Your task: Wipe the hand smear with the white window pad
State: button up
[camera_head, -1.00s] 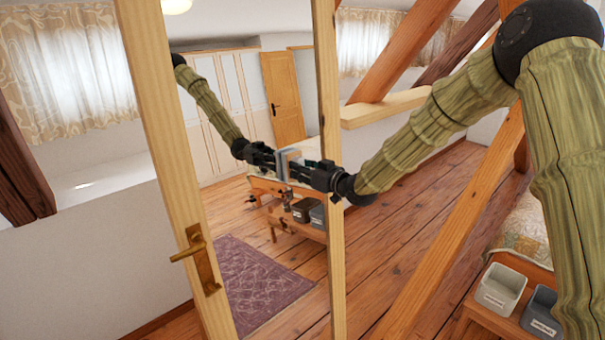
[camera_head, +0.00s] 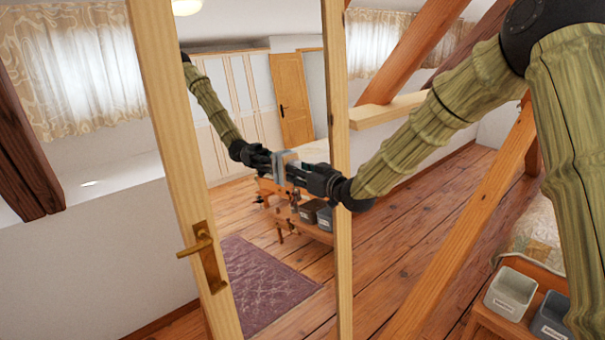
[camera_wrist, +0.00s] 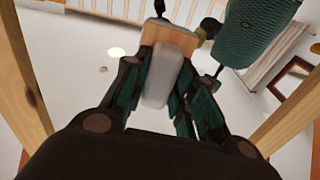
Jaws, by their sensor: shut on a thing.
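My gripper (camera_head: 296,174) reaches left past the wooden frame to the mirrored door panel (camera_head: 262,215). It is shut on the white window pad, a pale grey-white block (camera_wrist: 160,86) between the fingers in the wrist view. A tan, wood-coloured piece (camera_wrist: 170,37) shows beyond it, perhaps part of the pad or its reflection. In the head view the pad (camera_head: 279,164) is small and close to its reflection; I cannot tell whether it touches the glass. I cannot make out the hand smear clearly in either view.
The door's wooden frame (camera_head: 174,150) has a brass handle (camera_head: 203,250) at lower left. A slanted timber brace (camera_head: 470,225) crosses right of the door. Grey bins (camera_head: 509,293) stand on a wooden bench at lower right. Floor between door and brace is clear.

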jog(key=shift+s+a+b, duration=0.45)
jog(key=shift+s+a, duration=0.55)
jog(key=shift+a, duration=0.35)
jog(key=shift+s+a+b, duration=0.45)
jog(key=shift+s+a, duration=0.5)
jog(key=shift+a, duration=0.45)
jog(key=shift+s+a+b, duration=0.45)
jog(key=shift+s+a, duration=0.55)
jog(key=shift+a, duration=0.35)
jog(key=v, duration=0.6)
jog(key=shift+v, duration=1.5)
